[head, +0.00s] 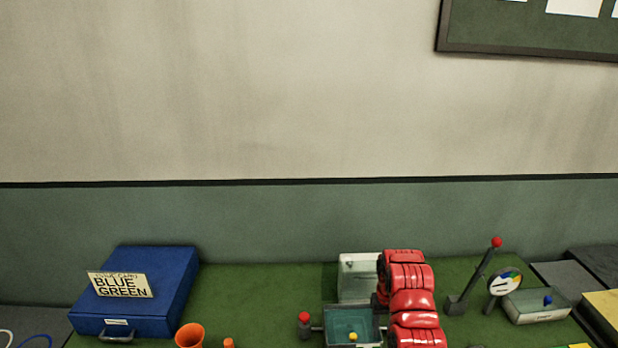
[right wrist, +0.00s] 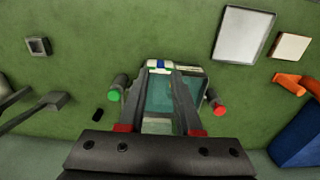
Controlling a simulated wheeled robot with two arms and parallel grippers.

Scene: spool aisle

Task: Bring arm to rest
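My right gripper (right wrist: 166,72) shows in the right wrist view with its two dark fingers apart and nothing seen held between them. It is over a teal-floored tray device (right wrist: 160,97) on the green bench; whether the fingertips touch it I cannot tell. In the head view the red, segmented links of my right arm (head: 412,300) rise beside the same tray device (head: 366,325) and partly cover it. The fingers of the right gripper are not clear there. My left gripper is in neither view.
A wall is behind the bench.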

